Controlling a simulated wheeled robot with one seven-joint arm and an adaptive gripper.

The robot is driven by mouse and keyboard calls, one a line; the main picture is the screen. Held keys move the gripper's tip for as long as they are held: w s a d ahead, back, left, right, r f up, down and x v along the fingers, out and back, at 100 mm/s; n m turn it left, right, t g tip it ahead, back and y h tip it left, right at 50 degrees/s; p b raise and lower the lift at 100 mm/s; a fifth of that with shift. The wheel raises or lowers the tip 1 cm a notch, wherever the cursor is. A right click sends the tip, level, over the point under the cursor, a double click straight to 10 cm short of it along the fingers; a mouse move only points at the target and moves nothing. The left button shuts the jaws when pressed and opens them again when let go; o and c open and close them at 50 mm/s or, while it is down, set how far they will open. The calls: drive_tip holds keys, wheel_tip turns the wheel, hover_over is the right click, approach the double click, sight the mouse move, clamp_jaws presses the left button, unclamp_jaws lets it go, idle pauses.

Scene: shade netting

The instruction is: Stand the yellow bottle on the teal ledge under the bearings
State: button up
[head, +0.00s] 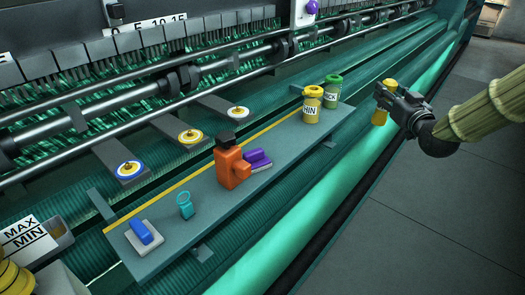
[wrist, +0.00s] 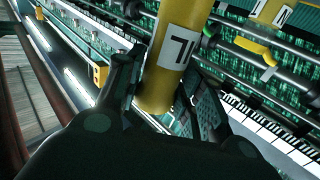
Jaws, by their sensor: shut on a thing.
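The yellow bottle (head: 379,117) is held in my gripper (head: 386,102) at the right of the head view, nearly upright. Its yellow cap shows above the jaws. In the wrist view the bottle (wrist: 178,50), with a white label, sits between the two fingers (wrist: 158,92); its top is out of frame. The long grey-teal ledge (head: 290,150), with a yellow stripe along its back edge, runs below the rail and its dark bearing blocks (head: 188,78). The bottle is to the right of the ledge's far end, apart from it.
Bare ledge lies between bottles and container.

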drive_tip(key=s+a+r+n+g+y, duration=0.1)
drive_tip(key=s+a+r+n+y, duration=0.1)
drive_tip(key=a, duration=1.2)
drive_tip(key=s+a+r+n+g+y, duration=0.1)
drive_tip(key=s+a+r+y, duration=0.15)
drive_tip(key=a, duration=1.15)
wheel_tip(320, 180, down, 10)
drive_tip(key=p, duration=0.2)
drive_tip(key=shift+w+a+n, duration=0.3)
drive_tip(key=shift+w+a, duration=0.05)
drive_tip(key=shift+w, duration=0.1)
drive_tip(key=shift+f, duration=0.2)
drive_tip(key=o, duration=1.2)
